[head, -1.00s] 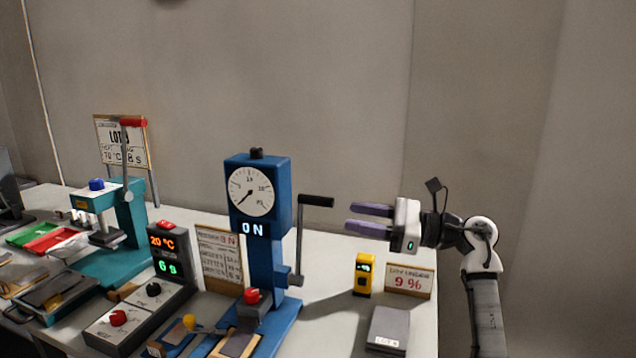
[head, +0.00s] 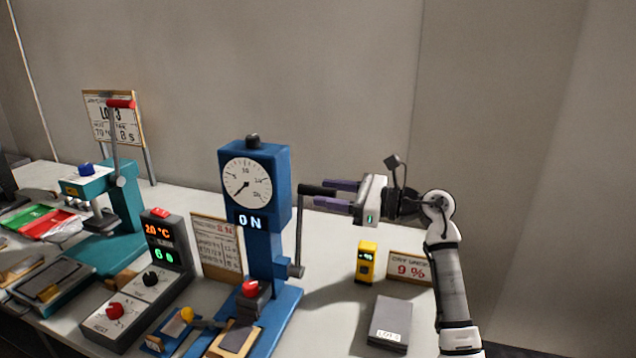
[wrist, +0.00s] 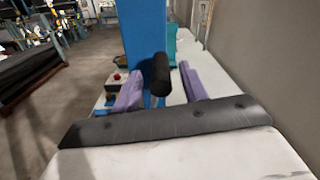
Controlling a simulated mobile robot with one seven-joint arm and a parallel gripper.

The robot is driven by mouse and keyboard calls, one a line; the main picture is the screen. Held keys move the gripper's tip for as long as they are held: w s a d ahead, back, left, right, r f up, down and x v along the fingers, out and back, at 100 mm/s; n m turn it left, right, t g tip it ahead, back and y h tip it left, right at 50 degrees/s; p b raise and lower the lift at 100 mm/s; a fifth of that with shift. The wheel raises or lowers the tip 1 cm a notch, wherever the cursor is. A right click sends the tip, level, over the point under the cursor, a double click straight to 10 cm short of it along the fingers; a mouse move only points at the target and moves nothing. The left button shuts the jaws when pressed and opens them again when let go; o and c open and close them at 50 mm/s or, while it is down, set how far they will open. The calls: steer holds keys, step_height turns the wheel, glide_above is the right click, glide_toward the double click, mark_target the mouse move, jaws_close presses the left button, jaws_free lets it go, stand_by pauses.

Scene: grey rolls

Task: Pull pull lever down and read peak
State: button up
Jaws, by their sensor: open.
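The pull tester (head: 270,245) is a blue column with a round dial (head: 247,182) and a display reading "ON". The dial's needle points to the lower left. Its pull lever (head: 299,235) stands up on the right side, with a black handle (head: 318,190) at the top pointing right. My gripper (head: 330,193) is open, its purple fingers pointing left at the handle's outer end. In the wrist view the black handle (wrist: 160,75) shows end-on between the two spread fingers (wrist: 158,88). I cannot tell whether either finger touches it.
A yellow meter (head: 366,262), a "9 %" card (head: 411,269) and a grey block (head: 389,323) stand right of the tester. A grey control box (head: 140,300) and a teal press (head: 125,215) stand to the left. The wall is behind the table.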

mark_target(304, 189)
steer(key=shift+p+x, duration=0.35)
steer(key=shift+x, duration=1.2)
jaws_close()
